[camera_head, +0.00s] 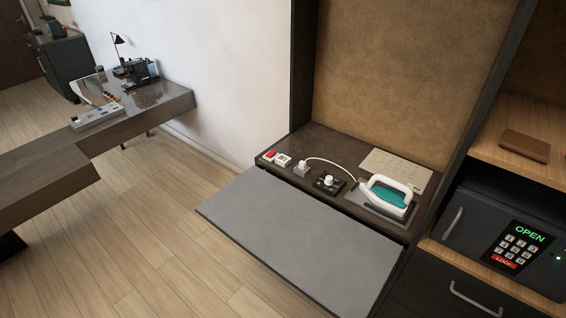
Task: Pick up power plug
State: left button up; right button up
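A small light grey block (302,168) sits on the dark vanity shelf (330,142). A white cord (335,162) arches from it to the iron, so it looks like the power plug. The white and teal iron (388,194) rests on a grey plate at the right of the shelf. Left of the plug is a white piece with a red switch (271,155) and a socket-like part (283,160). Whether the plug touches a socket is too small to tell. Neither of my grippers is in view.
A black panel with a white knob (328,181) lies between plug and iron. A grey flap (300,235) juts out in front of the shelf. A safe reading OPEN (515,245) and a brown wallet (526,145) are at right. A desk (150,105) stands left; floor between is clear.

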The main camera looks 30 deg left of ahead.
aim_at(302, 166)
jog(key=j+z, duration=0.1)
jog(key=z, duration=0.75)
jog(key=j+z, duration=0.25)
jog(key=j, duration=0.15)
jog(key=k+j+z, duration=0.25)
jog(key=j+z, duration=0.25)
jog(key=j, duration=0.2)
jog(key=k+j+z, duration=0.45)
jog(key=j, duration=0.15)
jog(key=i, duration=0.05)
